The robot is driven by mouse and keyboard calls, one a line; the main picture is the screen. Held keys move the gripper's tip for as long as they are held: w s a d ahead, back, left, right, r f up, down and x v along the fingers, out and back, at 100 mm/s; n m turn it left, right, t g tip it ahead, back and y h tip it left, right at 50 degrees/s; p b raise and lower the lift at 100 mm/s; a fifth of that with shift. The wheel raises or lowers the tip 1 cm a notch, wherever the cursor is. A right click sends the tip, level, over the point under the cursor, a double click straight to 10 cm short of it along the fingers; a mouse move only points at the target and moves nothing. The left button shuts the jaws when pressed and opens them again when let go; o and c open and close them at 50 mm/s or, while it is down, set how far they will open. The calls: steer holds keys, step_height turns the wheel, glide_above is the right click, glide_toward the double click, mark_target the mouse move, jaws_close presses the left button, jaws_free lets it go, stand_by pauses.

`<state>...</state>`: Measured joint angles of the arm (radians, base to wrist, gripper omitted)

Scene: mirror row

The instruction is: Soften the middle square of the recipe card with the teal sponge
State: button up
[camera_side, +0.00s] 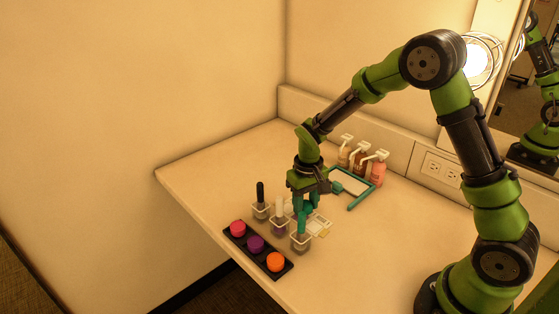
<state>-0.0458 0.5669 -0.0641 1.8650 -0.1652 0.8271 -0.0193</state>
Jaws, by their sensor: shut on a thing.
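My gripper (304,205) points down over the front part of the counter. It is shut on the upper end of a teal handled thing (302,225), which looks like the teal sponge. The lower end of the teal thing is in a clear cup (301,242), the nearest of several small cups. I cannot tell whether it touches the cup's bottom. A small pale card or tray with a yellowish patch (324,232) lies just right of the cup, partly hidden by my gripper. I cannot make out squares on it, so I cannot tell if it is the recipe card.
A black-handled tool (260,194) and a white-handled tool (279,209) stand in cups to the left. A black palette (268,248) with pink, purple and orange rounds lies at the front edge. A teal-edged board (350,182) and pump bottles (360,160) are behind.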

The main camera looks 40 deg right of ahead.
steer(key=shift+f, duration=0.6)
stand_by(0.4)
